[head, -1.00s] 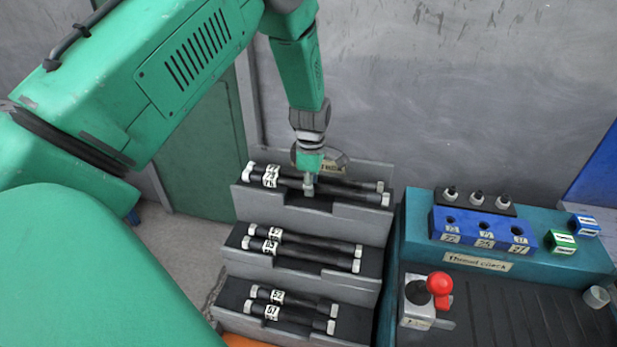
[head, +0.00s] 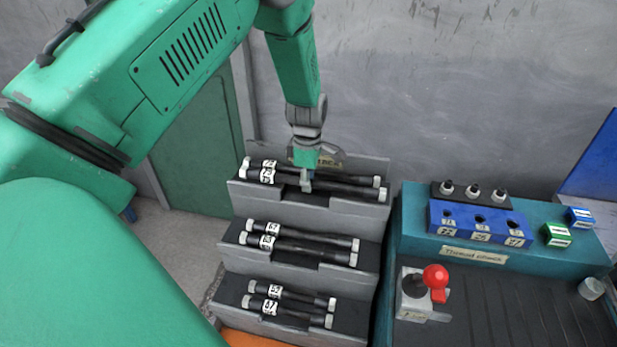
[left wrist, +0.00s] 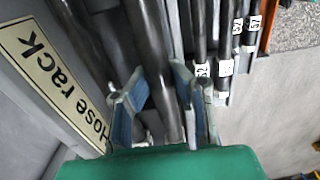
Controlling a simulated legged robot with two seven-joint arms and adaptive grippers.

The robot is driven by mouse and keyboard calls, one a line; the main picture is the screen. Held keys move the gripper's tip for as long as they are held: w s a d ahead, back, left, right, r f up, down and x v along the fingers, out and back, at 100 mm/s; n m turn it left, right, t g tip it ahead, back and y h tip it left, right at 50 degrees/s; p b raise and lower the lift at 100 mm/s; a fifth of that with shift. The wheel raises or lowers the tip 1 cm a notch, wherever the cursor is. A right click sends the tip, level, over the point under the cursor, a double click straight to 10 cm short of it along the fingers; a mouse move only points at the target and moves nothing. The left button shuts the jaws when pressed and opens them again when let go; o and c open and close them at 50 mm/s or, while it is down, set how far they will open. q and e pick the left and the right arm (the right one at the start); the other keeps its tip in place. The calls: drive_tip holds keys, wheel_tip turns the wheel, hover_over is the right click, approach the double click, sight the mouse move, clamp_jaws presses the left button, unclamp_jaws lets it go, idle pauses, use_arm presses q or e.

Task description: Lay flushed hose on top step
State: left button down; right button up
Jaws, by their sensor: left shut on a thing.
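My left gripper (head: 306,182) points down at the top step (head: 350,208) of the grey hose rack and is shut on the front black hose (head: 340,188). This hose has pale end fittings and a white label near its left end. It lies along the top step or very close above it; I cannot tell whether it touches. A second black hose (head: 345,177) lies just behind it. In the left wrist view, the blue-grey fingers (left wrist: 160,100) stand on both sides of a dark hose (left wrist: 155,55). My right gripper is not in view.
Labelled hoses lie in pairs on the middle step (head: 300,243) and bottom step (head: 290,303). A teal bench with a blue thread check block (head: 478,228) and a red-knobbed lever (head: 435,280) stands right of the rack. A wall is close behind.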

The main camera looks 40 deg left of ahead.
use_arm(q)
drive_tip(key=shift+a+f, duration=0.15)
drive_tip(key=shift+f, duration=0.1)
drive_tip(key=shift+a+f, duration=0.15)
drive_tip(key=shift+f, duration=0.25)
drive_tip(key=c, duration=1.4)
unclamp_jaws()
drive_tip(key=shift+d+r, duration=0.1)
drive_tip(key=shift+d, duration=0.1)
drive_tip(key=shift+r, duration=0.1)
wheel_tip(320, 180, up, 12)
drive_tip(key=shift+f, duration=0.15)
drive_tip(key=shift+a+f, duration=0.1)
